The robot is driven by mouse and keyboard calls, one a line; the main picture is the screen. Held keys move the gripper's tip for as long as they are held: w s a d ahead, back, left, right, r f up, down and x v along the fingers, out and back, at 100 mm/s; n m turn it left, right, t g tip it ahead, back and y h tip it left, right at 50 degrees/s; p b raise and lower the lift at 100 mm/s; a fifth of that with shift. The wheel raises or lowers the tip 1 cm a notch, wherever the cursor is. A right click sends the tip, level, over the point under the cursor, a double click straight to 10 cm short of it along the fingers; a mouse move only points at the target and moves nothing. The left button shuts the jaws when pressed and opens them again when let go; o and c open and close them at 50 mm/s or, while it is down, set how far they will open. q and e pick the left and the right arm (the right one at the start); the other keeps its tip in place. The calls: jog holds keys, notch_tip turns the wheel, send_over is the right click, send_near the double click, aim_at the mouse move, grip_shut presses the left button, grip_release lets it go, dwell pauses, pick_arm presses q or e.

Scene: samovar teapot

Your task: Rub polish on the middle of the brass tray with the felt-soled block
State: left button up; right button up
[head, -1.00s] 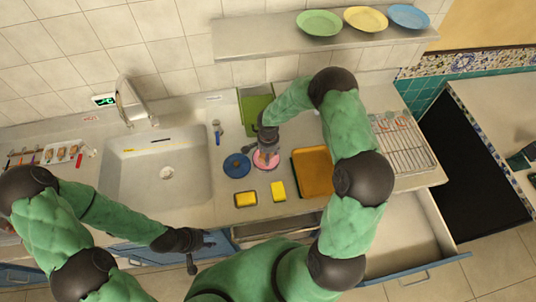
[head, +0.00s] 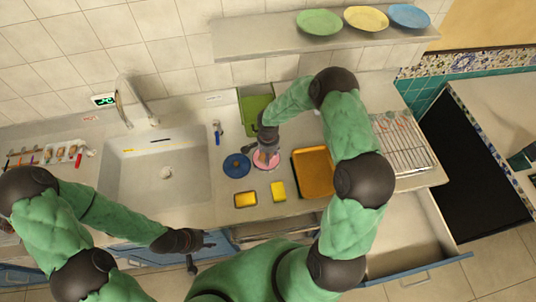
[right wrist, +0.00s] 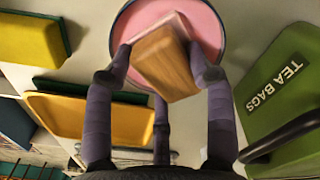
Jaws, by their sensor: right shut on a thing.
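The wooden block (right wrist: 165,62) is between the fingers of my right gripper (right wrist: 158,60), which is shut on it. Its pale sole faces the pink round polish dish (right wrist: 195,22), right at the dish; I cannot tell whether they touch. In the head view my right gripper (head: 267,150) is above the pink dish (head: 266,160) and hides much of it. The brass tray (head: 313,172), golden and rectangular, lies on the counter just right of the dish. My left gripper (head: 203,250) is open and empty, in front of the counter's edge below the sink.
A blue round thing (head: 237,165) lies left of the dish. A green tea bags box (right wrist: 285,95) stands close behind. A wire rack (head: 403,143) is right of the tray. An open drawer (head: 410,235) juts out below.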

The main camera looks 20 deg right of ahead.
jog(key=shift+s, duration=0.15)
dwell(0.4)
jog(key=shift+r+p, duration=1.35)
jog(key=shift+r, duration=2.15)
